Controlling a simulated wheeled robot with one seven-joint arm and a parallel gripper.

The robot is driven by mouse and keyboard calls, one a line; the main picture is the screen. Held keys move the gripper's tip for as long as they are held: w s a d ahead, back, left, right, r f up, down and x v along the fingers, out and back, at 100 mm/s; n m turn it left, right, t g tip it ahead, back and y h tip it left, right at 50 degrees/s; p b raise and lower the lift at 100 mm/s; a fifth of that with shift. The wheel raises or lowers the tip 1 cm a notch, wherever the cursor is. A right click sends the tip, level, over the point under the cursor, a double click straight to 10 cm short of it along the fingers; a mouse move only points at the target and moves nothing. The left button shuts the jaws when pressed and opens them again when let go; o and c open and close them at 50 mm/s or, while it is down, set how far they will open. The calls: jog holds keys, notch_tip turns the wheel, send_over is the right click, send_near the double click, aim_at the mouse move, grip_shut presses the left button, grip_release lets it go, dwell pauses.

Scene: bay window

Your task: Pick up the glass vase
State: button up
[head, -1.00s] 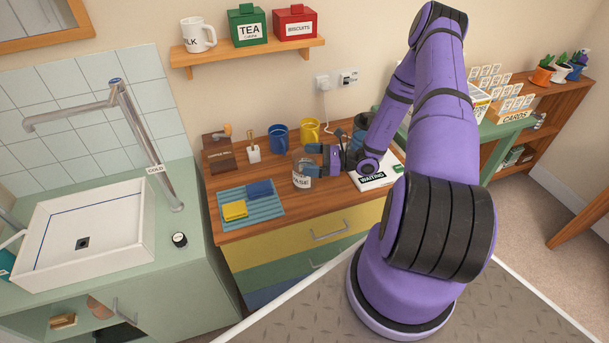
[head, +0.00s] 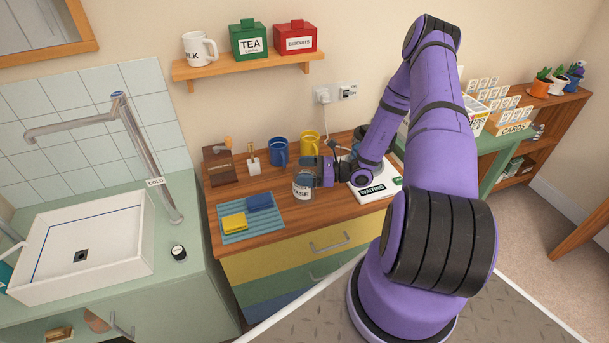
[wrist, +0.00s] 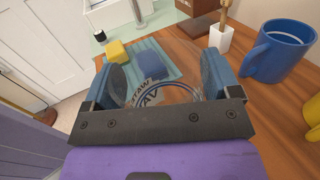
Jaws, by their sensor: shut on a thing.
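The glass vase (head: 302,192) is clear with a white label and stands on the wooden counter (head: 290,222) in the head view. It also shows in the wrist view (wrist: 150,92), between my fingers, with its near side hidden by my gripper body. My gripper (head: 306,180) is shut on the vase, with one finger on each side of it. In the wrist view the blue finger pads of my gripper (wrist: 162,82) press at the vase's left and right. I cannot tell whether its base is clear of the counter.
A blue mug (head: 278,152) and a yellow mug (head: 310,146) stand behind the vase. A striped mat (head: 275,226) with a yellow sponge (head: 234,222) and a blue cloth (head: 259,202) lies to its left. A white "WAITING" tray (head: 374,193) is to the right.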

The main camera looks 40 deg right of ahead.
jog(key=shift+r, duration=0.4)
notch_tip(320, 180, up, 2)
jog(key=shift+r, duration=0.1)
jog(key=s+a, duration=0.4)
jog(key=s, duration=0.3)
jog(key=s+a+r, duration=0.1)
jog(key=s+a, duration=0.2)
jog(key=s, duration=0.4)
jog(key=shift+a+r, duration=0.25)
jog(key=shift+a, duration=0.1)
jog(key=w+a+m+t+h, duration=0.2)
jog(key=w+m+t+h, duration=0.1)
jog(key=w+m+h, duration=0.2)
jog(key=w+a+r+m+t+h, duration=0.1)
jog(key=w+a+m+t+h, duration=0.2)
jog(key=w+h, duration=0.6)
jog(key=shift+w+r+m+t, duration=0.3)
jog(key=shift+w+m, duration=0.8)
jog(key=shift+w, duration=1.65)
jog(key=shift+a, duration=0.15)
